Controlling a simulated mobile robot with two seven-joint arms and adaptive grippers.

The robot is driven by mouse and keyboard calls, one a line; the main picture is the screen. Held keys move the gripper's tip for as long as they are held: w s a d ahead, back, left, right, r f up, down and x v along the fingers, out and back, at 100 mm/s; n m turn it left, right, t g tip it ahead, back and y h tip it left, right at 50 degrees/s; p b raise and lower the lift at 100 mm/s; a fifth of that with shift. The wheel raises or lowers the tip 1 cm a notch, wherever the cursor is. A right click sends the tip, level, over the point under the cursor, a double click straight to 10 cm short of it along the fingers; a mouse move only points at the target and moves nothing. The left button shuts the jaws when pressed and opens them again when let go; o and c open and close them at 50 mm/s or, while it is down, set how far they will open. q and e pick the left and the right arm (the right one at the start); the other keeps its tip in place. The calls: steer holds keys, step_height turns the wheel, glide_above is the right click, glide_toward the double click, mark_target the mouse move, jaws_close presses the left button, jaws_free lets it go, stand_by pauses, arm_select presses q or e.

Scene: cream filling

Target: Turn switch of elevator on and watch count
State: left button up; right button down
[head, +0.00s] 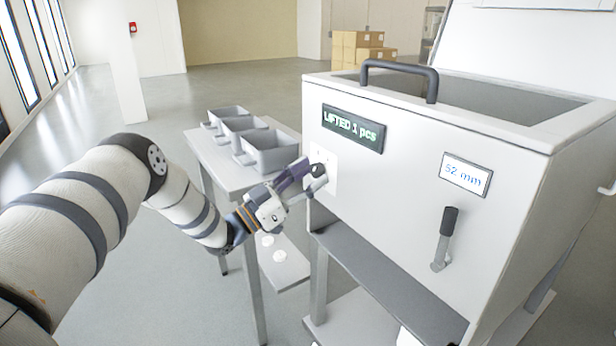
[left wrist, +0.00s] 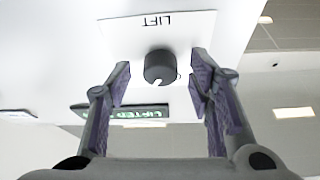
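The elevator switch is a black round knob (left wrist: 160,67) with a white pointer mark, on a white plate (left wrist: 125,32) labelled LIFT, upside down in the left wrist view. The plate (head: 329,160) is on the front of the white machine (head: 400,180). My left gripper (head: 312,176) is at the plate in the head view. In the left wrist view the gripper (left wrist: 160,76) is open, with the knob between its fingers and gaps on both sides. The count display (head: 352,129) reads "LIFTED 1 pcs". My right gripper is not in view.
A second display (head: 466,175) reads "52 mm", above a lever with a black grip (head: 447,222). A dark handle (head: 400,66) tops the machine. Grey trays (head: 270,150) stand on a table (head: 215,170) left of it. Cardboard boxes (head: 357,48) are far behind.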

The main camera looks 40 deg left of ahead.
arm_select(q)
steer(key=v, duration=1.2)
steer(key=d+f+n+g+y+p, duration=0.2)
steer(key=d+f+n+g+y, duration=0.25)
steer(key=d+f, duration=0.55)
steer(key=s+d+f+n+g+y+p, duration=0.1)
steer(key=s+d+f+g, duration=0.2)
steer(key=s+f, duration=0.2)
steer(key=s+d+f+n+g+y, duration=0.1)
steer(key=s+d+f+g, duration=0.2)
steer(key=s+f, duration=0.2)
steer(key=s+d+g+y+p, duration=0.2)
steer(key=s+g, duration=1)
steer(key=s, duration=2.1)
steer(key=shift+d+y, duration=0.35)
steer(key=shift+d, duration=0.1)
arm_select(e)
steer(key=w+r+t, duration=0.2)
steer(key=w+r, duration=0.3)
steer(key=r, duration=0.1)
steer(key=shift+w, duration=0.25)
